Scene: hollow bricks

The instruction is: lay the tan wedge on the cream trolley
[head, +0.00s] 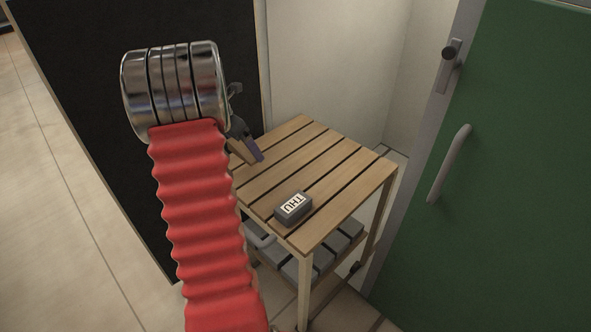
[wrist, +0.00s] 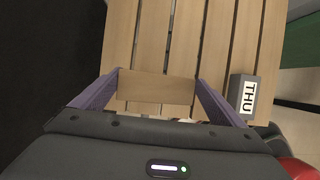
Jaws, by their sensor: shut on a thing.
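The tan wedge (wrist: 157,88) is held between the two purple fingers of my gripper (wrist: 157,79) in the wrist view. My gripper is shut on it, one finger at each end. In the head view the wedge (head: 241,152) shows as a small tan piece beside a purple finger, near the left edge of the trolley top. The trolley (head: 325,165) has a light wooden slatted top, more wood-coloured than cream. It also fills the middle of the wrist view (wrist: 220,60). Whether the wedge touches the slats I cannot tell. My arm hides part of the gripper in the head view.
A dark grey block marked "THU" (head: 293,207) lies on the trolley top near its front corner, right of my gripper in the wrist view (wrist: 249,96). The far and right slats are clear. A green door (head: 500,170) stands right, a black panel (head: 90,110) left.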

